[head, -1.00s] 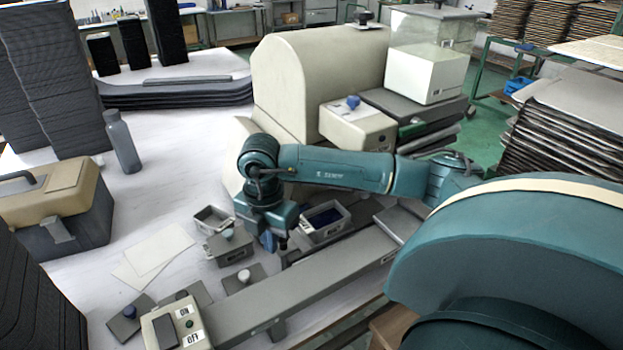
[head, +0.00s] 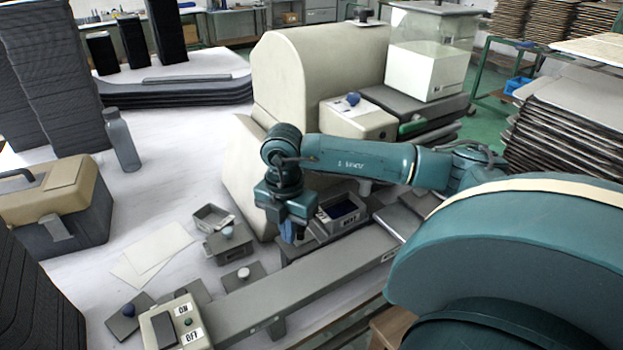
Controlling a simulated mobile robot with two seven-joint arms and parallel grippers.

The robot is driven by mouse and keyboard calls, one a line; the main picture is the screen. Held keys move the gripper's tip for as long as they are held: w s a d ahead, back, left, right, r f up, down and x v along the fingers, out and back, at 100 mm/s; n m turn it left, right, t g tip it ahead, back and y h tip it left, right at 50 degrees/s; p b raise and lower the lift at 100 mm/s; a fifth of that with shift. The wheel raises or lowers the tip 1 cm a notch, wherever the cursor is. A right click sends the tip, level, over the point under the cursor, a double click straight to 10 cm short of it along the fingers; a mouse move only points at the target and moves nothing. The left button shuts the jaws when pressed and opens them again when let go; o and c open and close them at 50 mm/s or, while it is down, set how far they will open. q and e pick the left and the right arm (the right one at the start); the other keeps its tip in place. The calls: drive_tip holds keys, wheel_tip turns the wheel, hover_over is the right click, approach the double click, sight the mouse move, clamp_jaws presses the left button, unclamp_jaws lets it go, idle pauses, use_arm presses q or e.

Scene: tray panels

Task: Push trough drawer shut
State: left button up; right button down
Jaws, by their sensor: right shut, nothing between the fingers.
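The trough drawer appears to be the grey open box with a dark blue inside (head: 342,207), in the middle of the head view beside the cream machine. It has a label on its front face. My right gripper (head: 290,236) points down, shut and empty, at the box's left end. Whether it touches the box cannot be told; the wrist hides the box's left end. My left gripper is not in view.
A long grey beam (head: 300,287) runs in front of the box. The large cream machine (head: 318,90) stands behind. A smaller grey box (head: 228,243) and an ON/OFF switch box (head: 175,325) are at left.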

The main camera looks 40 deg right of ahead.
sight(310, 233)
drive_tip(key=shift+d, duration=0.3)
drive_tip(key=shift+s+d, duration=0.1)
drive_tip(key=shift+d, duration=0.05)
drive_tip(key=shift+s+d+b, duration=0.25)
drive_tip(key=shift+d+b, duration=0.05)
drive_tip(key=shift+d, duration=0.75)
drive_tip(key=shift+s+d+b, duration=0.25)
drive_tip(key=shift+d+b, duration=0.05)
drive_tip(key=shift+d, duration=0.75)
drive_tip(key=shift+a, duration=0.15)
drive_tip(key=shift+w+a, duration=0.15)
drive_tip(key=shift+a, duration=0.35)
wheel_tip(310, 233, up, 7)
drive_tip(key=p, duration=0.5)
